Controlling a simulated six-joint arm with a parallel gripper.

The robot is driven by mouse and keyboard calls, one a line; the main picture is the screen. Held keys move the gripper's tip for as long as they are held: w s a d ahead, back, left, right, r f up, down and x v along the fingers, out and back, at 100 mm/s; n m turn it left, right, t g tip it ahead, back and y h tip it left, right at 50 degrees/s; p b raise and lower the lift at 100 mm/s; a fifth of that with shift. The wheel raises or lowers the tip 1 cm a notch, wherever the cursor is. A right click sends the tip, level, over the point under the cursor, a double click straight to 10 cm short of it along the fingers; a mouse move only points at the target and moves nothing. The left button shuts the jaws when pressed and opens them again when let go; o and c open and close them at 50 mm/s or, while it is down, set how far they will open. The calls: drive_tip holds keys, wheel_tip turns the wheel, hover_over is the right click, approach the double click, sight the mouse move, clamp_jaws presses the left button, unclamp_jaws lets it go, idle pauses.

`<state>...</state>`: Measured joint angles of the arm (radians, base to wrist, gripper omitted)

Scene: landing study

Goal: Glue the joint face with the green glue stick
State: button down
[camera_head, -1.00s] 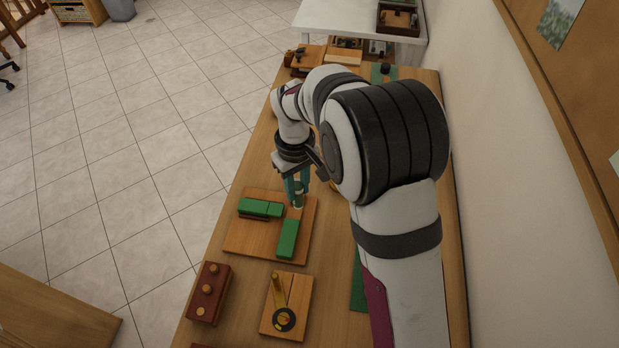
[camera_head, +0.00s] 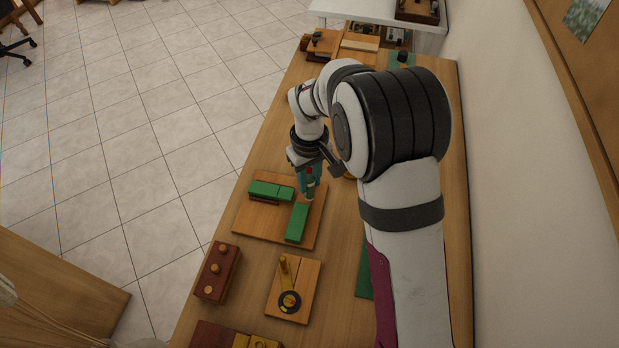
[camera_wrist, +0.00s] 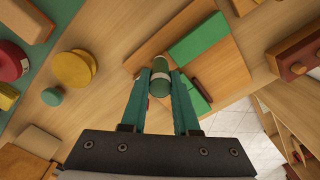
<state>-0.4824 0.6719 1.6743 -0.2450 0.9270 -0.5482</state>
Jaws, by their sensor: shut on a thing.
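My gripper (camera_head: 308,182) is shut on the green glue stick, which stands between its teal fingers. In the wrist view the glue stick (camera_wrist: 160,68) shows end-on with a pale band, between the fingertips. A wooden board (camera_head: 250,226) lies below on the bench. One green block (camera_head: 297,223) lies flat on it, close to the stick's lower end; whether they touch I cannot tell. Further left on the board is a green two-part piece (camera_head: 268,190) over a dark red-brown base. The wrist view shows the green block (camera_wrist: 197,40) beyond the stick. I cannot make out any glue.
A dark red block with wooden knobs (camera_head: 208,285) and a small board with a brass lever (camera_head: 282,302) stand nearer on the bench. The wrist view shows a yellow disc (camera_wrist: 70,70) and a green knob (camera_wrist: 52,96) to the left. A wall bounds the right side.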

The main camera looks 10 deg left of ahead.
drive_tip(key=shift+f, duration=0.6)
drive_tip(key=shift+a, duration=0.1)
drive_tip(key=shift+a, duration=1.2)
drive_tip(key=shift+d+f, duration=0.1)
drive_tip(key=shift+d, duration=1.2)
drive_tip(key=shift+a, duration=1.3)
drive_tip(key=shift+s+d+f, duration=0.1)
drive_tip(key=shift+d+f, duration=0.05)
drive_tip(key=shift+d, duration=1.2)
drive_tip(key=shift+r, duration=3.6)
